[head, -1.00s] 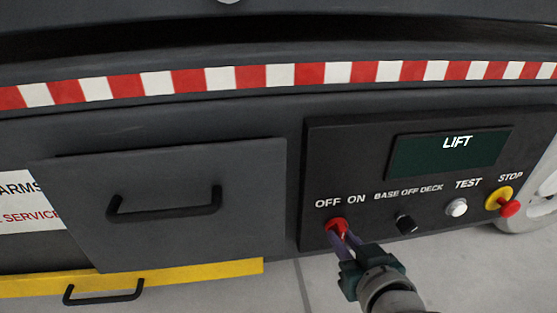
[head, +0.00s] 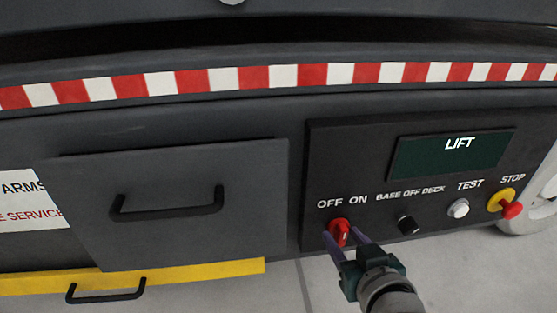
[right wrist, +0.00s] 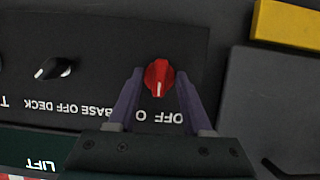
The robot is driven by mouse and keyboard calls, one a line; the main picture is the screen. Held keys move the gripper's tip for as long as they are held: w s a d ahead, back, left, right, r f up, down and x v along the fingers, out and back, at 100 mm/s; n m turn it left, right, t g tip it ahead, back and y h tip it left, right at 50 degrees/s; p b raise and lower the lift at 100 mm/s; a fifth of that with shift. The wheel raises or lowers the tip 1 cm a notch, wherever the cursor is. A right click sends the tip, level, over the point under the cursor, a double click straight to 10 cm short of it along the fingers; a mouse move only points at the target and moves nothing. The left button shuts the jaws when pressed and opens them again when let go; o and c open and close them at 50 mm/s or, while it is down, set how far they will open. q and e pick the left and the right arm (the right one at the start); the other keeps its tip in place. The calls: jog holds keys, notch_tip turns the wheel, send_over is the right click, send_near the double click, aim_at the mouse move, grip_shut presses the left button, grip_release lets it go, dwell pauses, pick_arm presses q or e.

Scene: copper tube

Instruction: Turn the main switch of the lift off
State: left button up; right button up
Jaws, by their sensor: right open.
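The red main switch knob (head: 339,232) sits at the lower left of the black control panel, below the words OFF and ON. It also shows in the right wrist view (right wrist: 158,77), where that picture is upside down. Its white mark points toward the label row, close to the last letters of OFF. My right gripper (head: 346,238) is open, with one purple finger on each side of the knob. In the right wrist view the fingers (right wrist: 160,80) stand apart from the knob, with gaps on both sides. My left gripper is not in view.
The panel also has a screen (head: 450,155) reading LIFT, a black BASE OFF DECK knob (head: 408,224), a white TEST button (head: 458,208) and a red-and-yellow STOP button (head: 508,204). A grey drawer (head: 170,240) with a handle is to the left.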

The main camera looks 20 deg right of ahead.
jog(key=shift+s+r+p, duration=0.15)
jog(key=shift+s+p, duration=0.05)
jog(key=shift+p, duration=0.1)
jog(key=p+v, duration=0.6)
jog(key=v, duration=0.3)
jog(key=shift+s, duration=0.25)
jog(key=shift+a, duration=0.1)
